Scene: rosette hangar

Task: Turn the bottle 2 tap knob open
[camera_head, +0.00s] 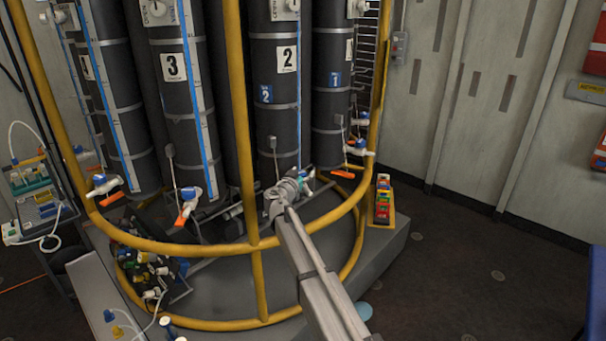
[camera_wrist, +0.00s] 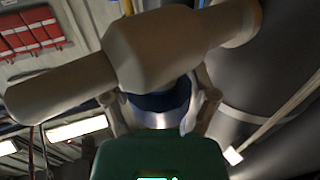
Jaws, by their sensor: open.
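Bottle 2 (camera_head: 276,110) is the dark upright cylinder marked 2 on white and blue labels, at the middle of the head view. My gripper (camera_head: 303,182) is at its lower end, where it largely hides the tap there. In the wrist view a pale tubular body (camera_wrist: 175,45), apparently the tap, crosses close in front of my gripper (camera_wrist: 160,107). My open fingers stand on either side of a dark blue part (camera_wrist: 162,102), apparently the knob. I cannot tell whether they touch it. A green block fills the bottom of the wrist view.
A yellow rail (camera_head: 215,247) curves around the bottles, with a yellow upright (camera_head: 240,120) left of my gripper. Bottle 3 (camera_head: 180,110) has a tap with an orange handle (camera_head: 182,217). Bottle 1 (camera_head: 334,60) stands right. Open floor (camera_head: 470,270) lies right.

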